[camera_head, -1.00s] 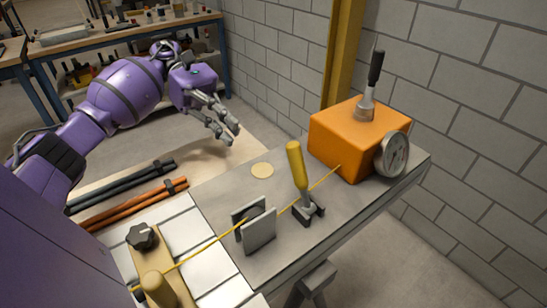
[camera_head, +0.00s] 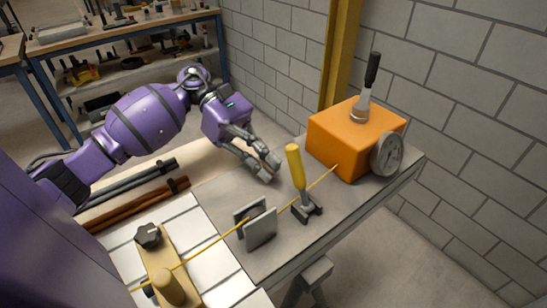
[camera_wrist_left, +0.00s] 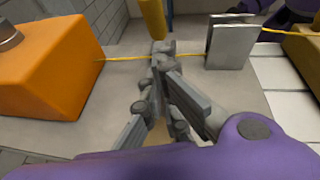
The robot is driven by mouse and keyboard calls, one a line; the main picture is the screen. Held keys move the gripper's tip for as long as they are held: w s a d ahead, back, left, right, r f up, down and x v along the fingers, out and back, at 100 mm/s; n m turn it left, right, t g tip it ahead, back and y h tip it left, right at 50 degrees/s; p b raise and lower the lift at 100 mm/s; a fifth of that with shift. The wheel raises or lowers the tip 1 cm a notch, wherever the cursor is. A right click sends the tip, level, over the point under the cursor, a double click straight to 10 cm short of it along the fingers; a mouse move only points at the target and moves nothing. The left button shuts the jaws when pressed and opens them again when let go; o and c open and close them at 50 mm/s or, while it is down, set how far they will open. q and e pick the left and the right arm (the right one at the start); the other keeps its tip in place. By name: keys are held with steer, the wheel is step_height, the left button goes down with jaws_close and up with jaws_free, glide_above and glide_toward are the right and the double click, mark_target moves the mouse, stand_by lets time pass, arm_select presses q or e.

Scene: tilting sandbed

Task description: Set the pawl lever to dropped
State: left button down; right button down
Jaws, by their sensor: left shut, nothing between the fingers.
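A lever with a yellow handle (camera_head: 295,165) stands nearly upright in a dark bracket (camera_head: 307,209) on the grey bench top; I take it for the pawl lever. In the left wrist view its yellow handle (camera_wrist_left: 153,18) shows just beyond the fingertips, and its base is hidden. My left gripper (camera_head: 269,172) is shut and empty, low over the bench, to the left of the yellow handle with a small gap. The gripper also shows in the left wrist view (camera_wrist_left: 163,50). My right gripper is not in view.
An orange box (camera_head: 348,140) with a round gauge (camera_head: 387,155) and an upright black-handled lever (camera_head: 372,72) stands right of the yellow lever. A yellow line (camera_head: 220,238) runs from the box past two upright plates (camera_head: 261,228) toward a wooden block (camera_head: 170,285).

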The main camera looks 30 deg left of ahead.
mark_target(287, 150)
arm_select(q)
steer(key=shift+s+d+r, duration=0.1)
steer(key=shift+d+r, duration=0.1)
steer(key=shift+d, duration=0.3)
steer(key=shift+d+r, duration=0.2)
steer(key=shift+d, duration=0.25)
steer(key=shift+d+r+y, duration=0.1)
steer(key=shift+r+y, duration=0.2)
steer(key=shift+y, duration=0.1)
steer(key=shift+s+d+r, duration=0.1)
steer(key=shift+r, duration=0.05)
steer(key=shift+s+d+r+t+y+p, duration=0.15)
steer(key=shift+d+r+t+y+p, duration=0.15)
steer(key=shift+r+y, duration=0.35)
steer(key=shift+s+d+r+t+y+p, duration=0.15)
steer(key=shift+d+r+y, duration=0.25)
steer(key=shift+y, duration=0.45)
steer(key=d+y, duration=0.1)
steer(key=d+r+t+y, duration=0.1)
steer(key=y, duration=0.1)
steer(key=shift+s+d+r+m, duration=0.3)
steer(key=shift+s, duration=0.1)
steer(key=shift+s+d+r+b, duration=0.15)
steer(key=shift+s+d+b, duration=0.05)
steer(key=shift+d, duration=0.35)
steer(key=shift+s+d+r+b, duration=0.15)
steer(key=shift+s+d, duration=0.05)
steer(key=shift+d, duration=0.45)
